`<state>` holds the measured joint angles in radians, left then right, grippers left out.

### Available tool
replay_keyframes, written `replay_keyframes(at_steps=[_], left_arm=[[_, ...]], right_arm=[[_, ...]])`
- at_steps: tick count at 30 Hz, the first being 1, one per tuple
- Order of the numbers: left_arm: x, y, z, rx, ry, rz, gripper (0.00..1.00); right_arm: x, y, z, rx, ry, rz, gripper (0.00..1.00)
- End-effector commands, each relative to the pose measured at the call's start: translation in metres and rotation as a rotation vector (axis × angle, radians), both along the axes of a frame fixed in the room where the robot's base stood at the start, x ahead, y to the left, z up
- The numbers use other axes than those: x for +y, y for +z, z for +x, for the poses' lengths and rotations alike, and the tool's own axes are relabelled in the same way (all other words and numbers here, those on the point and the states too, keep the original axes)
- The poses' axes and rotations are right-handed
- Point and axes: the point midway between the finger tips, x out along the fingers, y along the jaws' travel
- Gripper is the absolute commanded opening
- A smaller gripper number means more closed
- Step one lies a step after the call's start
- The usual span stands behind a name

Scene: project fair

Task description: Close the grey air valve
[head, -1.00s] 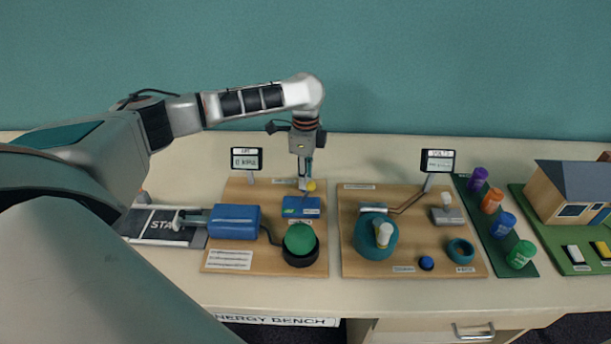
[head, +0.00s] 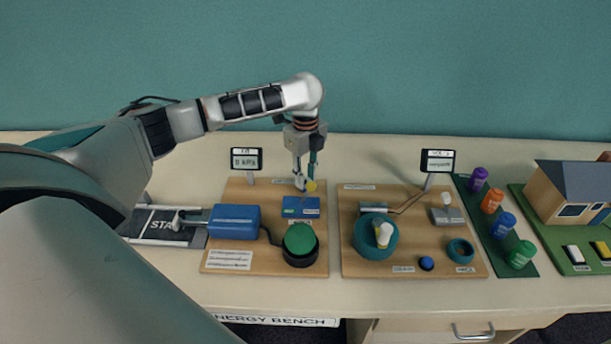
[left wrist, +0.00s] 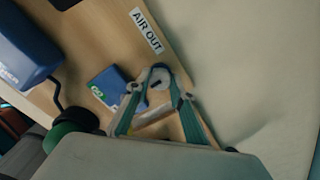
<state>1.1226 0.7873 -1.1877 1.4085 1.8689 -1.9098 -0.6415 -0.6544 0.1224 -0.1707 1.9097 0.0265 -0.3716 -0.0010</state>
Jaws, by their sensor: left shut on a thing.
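The grey air valve (left wrist: 158,77) shows in the left wrist view as a rounded grey piece with a dark slot, below the "AIR OUT" label. My left gripper (left wrist: 158,92) has its teal fingers on either side of it and is shut on it. In the head view my left gripper (head: 305,187) reaches down to the back of the left wooden board (head: 265,262), behind a small blue block (head: 300,202). The fingers mostly hide the valve there. A yellow piece (head: 311,186) shows at the fingertips. My right gripper is not in view.
A gauge display (head: 246,159) stands at the board's back and seems to read 0 kPa. A blue box (head: 234,221) and a green dome button (head: 300,239) stand in front. A second board (head: 350,262) with a teal ring and display lies to the right.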

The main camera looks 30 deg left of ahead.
Motion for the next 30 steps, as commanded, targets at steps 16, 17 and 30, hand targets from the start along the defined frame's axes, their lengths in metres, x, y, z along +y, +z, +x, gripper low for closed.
replay_keyframes(at_steps=[16, 17, 30], left_arm=[[-0.001, 0.0, 0.0, 0.0, -0.006, -0.001, 0.4], [-0.001, 0.0, 0.0, 0.0, -0.006, -0.001, 0.4], [0.0, 0.021, 0.001, -0.003, -0.004, -0.001, 0.4]], right_arm=[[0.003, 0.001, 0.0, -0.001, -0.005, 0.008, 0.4], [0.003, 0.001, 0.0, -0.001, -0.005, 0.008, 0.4], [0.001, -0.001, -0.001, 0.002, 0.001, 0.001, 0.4]])
